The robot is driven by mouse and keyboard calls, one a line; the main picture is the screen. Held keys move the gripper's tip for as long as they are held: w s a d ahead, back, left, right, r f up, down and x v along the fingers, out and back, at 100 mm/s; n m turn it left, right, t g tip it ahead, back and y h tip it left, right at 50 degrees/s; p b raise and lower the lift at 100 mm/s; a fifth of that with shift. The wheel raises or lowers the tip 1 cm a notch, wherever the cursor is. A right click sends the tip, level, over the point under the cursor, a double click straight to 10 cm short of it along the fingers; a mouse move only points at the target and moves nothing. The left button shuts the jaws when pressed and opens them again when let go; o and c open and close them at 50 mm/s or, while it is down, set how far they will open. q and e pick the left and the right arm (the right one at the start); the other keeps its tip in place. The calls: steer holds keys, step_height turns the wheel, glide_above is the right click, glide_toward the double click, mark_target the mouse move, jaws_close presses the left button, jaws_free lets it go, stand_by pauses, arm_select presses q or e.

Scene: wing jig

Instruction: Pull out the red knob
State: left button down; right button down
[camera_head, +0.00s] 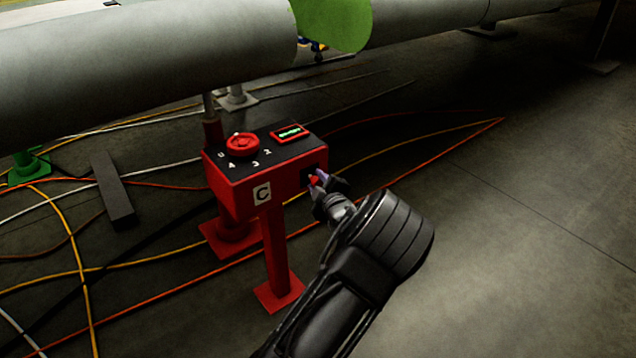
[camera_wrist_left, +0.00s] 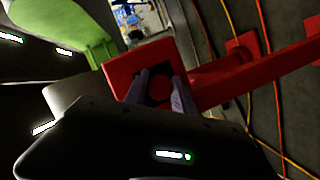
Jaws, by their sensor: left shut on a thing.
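The red knob (camera_head: 314,180) sits on the right side face of a red control box (camera_head: 236,190) that stands on a red post. In the left wrist view the knob (camera_wrist_left: 160,90) shows as a round red shape on a dark patch, between the two fingers. My left gripper (camera_head: 319,181) is at that face, shut on the knob, with one finger on each side of it. It also shows in the left wrist view (camera_wrist_left: 161,96). The fingers hide part of the knob, and I cannot tell how far it stands out. My right gripper is not in view.
The box top has a red dial (camera_head: 242,145) with numbers and a small lit green display (camera_head: 289,132). A large grey cylinder (camera_head: 140,50) with a green part (camera_head: 335,22) runs above and behind. Several cables cross the floor. The floor at right is clear.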

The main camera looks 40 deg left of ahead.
arm_select(q)
steer(key=d, duration=0.3)
steer(key=shift+s+p, duration=0.4)
steer(key=shift+d+f, duration=0.1)
steer(key=c, duration=1.1)
jaws_free()
steer(key=shift+s, duration=0.1)
steer(key=shift+o, duration=0.2)
steer(key=p, duration=0.2)
glide_toward(322, 184)
steer(key=shift+s+d, duration=0.1)
steer(key=shift+d, duration=0.25)
